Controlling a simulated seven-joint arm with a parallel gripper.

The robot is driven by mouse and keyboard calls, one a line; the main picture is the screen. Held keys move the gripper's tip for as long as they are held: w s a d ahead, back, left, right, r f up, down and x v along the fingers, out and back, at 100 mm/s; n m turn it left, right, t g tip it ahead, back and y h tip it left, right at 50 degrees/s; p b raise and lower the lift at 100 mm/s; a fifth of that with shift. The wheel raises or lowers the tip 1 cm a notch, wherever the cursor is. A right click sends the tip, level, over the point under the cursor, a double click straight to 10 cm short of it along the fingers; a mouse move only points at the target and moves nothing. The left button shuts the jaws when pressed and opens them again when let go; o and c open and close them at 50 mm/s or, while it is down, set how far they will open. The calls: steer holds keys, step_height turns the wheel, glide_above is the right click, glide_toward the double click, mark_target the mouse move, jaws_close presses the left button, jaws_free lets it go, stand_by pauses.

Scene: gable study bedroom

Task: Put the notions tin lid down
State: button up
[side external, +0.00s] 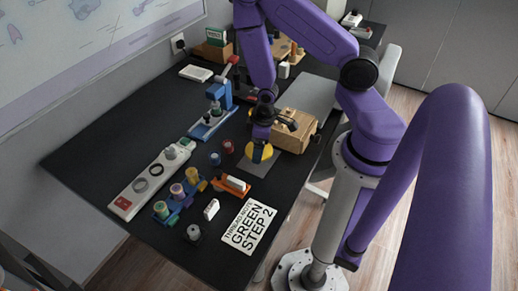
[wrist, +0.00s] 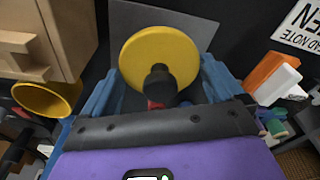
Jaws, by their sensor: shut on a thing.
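The notions tin lid is a round yellow disc (wrist: 150,48) with a black knob, seen between my gripper's blue fingers in the wrist view. My gripper (wrist: 160,80) is shut on the lid. In the side external view the yellow lid (side external: 262,153) shows just below my gripper (side external: 262,138), tilted on edge over a grey square mat (side external: 248,167). The mat also shows behind the lid in the wrist view (wrist: 195,30). I cannot tell whether the lid touches the mat. A yellow open vessel (wrist: 45,98), possibly the tin, shows at the left of the wrist view.
A wooden box (side external: 293,130) stands close to my gripper on the right. The table's left part is clear.

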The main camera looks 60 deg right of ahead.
steer(key=shift+f, duration=0.95)
steer(key=shift+f, duration=0.4)
steer(key=o, duration=0.8)
steer(key=shift+c, duration=0.2)
